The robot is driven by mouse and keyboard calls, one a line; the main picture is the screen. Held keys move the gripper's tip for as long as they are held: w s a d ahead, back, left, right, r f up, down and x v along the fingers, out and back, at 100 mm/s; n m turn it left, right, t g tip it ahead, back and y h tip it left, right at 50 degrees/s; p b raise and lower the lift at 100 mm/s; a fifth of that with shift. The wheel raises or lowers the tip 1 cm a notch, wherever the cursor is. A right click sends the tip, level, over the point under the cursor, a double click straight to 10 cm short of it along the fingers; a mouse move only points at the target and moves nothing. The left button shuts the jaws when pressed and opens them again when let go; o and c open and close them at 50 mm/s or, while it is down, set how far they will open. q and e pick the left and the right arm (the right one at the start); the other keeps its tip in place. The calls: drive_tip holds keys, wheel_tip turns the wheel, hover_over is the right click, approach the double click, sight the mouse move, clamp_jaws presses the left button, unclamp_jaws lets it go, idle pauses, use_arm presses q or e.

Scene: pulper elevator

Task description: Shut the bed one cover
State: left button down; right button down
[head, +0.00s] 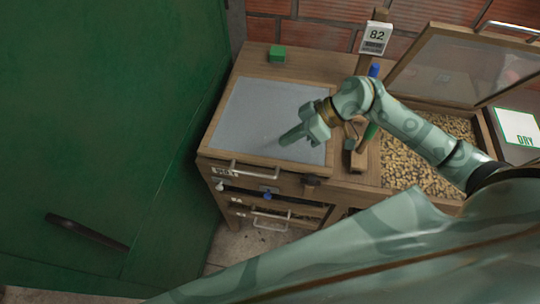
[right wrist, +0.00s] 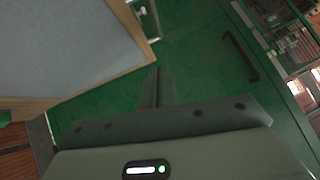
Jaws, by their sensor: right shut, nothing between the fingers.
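A wood-framed cover with a grey panel (head: 250,113) lies over the left bed of the wooden bench and looks flat, closed down on it. A metal handle (head: 253,169) runs along its front edge, beside a small label too blurred to read surely. My right gripper (head: 283,141) is shut and empty over the right part of the panel; I cannot tell if it touches. In the right wrist view the grey panel (right wrist: 60,45) and its wooden frame fill the upper left, beyond the shut fingers (right wrist: 157,88). My left gripper is not in view.
The right bed holds brown pellets or nuts (head: 400,160); its glazed cover (head: 450,70) stands open. A green block (head: 277,54) sits behind the grey panel, and a post carries an "82" sign (head: 376,38). A "DRY" card (head: 518,128) lies at right. A green door (head: 100,120) stands left.

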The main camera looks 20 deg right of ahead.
drive_tip(key=x, duration=0.4)
drive_tip(key=s+f+b+x, duration=0.1)
drive_tip(key=x, duration=0.3)
drive_tip(key=d+b+x, duration=0.1)
drive_tip(key=x, duration=0.3)
drive_tip(key=shift+s+a+f, duration=0.15)
drive_tip(key=shift+s+f, duration=0.05)
drive_tip(key=shift+f, duration=0.45)
drive_tip(key=shift+s, duration=0.1)
